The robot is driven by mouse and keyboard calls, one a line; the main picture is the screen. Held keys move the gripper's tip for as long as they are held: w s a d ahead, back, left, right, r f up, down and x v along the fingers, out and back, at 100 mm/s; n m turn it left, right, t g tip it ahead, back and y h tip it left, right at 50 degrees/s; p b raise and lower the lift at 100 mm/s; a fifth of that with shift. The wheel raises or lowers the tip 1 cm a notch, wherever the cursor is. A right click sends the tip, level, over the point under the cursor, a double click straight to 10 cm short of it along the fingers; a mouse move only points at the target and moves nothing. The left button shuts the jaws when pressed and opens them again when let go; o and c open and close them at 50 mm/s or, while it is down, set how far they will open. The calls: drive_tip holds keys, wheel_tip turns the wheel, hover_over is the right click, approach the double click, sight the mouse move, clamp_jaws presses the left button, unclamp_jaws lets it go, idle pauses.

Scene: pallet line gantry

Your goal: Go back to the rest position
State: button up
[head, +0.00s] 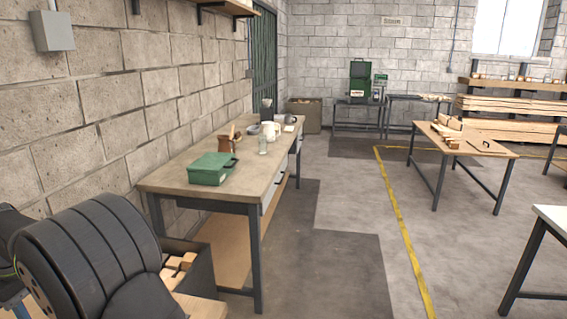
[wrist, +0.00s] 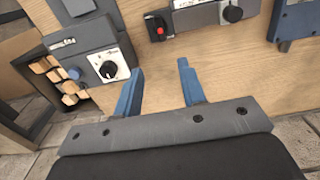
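My gripper (wrist: 160,88) shows in the wrist view with its two blue fingers spread apart. Nothing is between the fingertips, only a light wooden board surface behind them. In the head view my arm fills the lower left corner and the gripper itself is not visible there.
In the wrist view, grey control boxes with knobs (wrist: 108,68) and a red button box (wrist: 157,27) sit on the wooden surface (wrist: 230,70). A dark bin of wood blocks (wrist: 60,80) is at left. In the head view, a workbench (head: 165,178) holds a green toolbox (head: 208,170); the floor (head: 345,190) is clear.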

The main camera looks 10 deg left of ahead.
wheel_tip(320, 180, down, 16)
drive_tip(key=shift+f, duration=0.15)
idle(0.3)
wheel_tip(320, 180, up, 17)
wheel_tip(320, 180, down, 17)
drive_tip(key=shift+f, duration=0.1)
drive_tip(key=m, duration=0.4)
drive_tip(key=shift+m, duration=2.5)
